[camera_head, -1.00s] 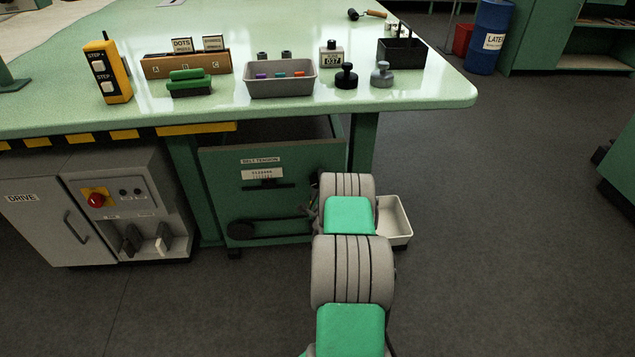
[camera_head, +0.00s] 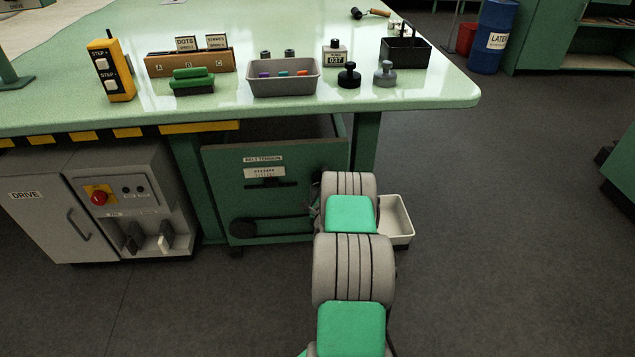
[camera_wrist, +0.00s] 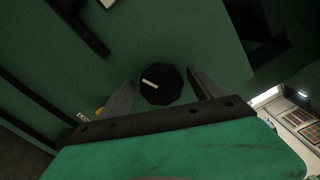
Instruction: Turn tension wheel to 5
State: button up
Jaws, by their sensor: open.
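The tension wheel (camera_wrist: 161,85) is a black, lobed knob with a white pointer line, on a green panel (camera_wrist: 190,35). My gripper (camera_wrist: 162,92) is open in the wrist view, with one finger on each side of the wheel; I cannot tell whether either finger touches it. In the head view my arm hides the wheel and my gripper. The same panel (camera_head: 225,175) there carries a "BELT TENSION" label (camera_head: 263,159) and a small white scale (camera_head: 265,172). The scale marks are too small to read.
A black belt and pulley (camera_head: 243,228) run low along the panel. A white bin (camera_head: 398,220) is right of my arm. The grey drive cabinet (camera_head: 40,210) is at the left. The table (camera_head: 450,95) overhangs the panel.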

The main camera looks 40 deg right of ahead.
jog(key=shift+d, duration=0.1)
jog(key=v, duration=0.8)
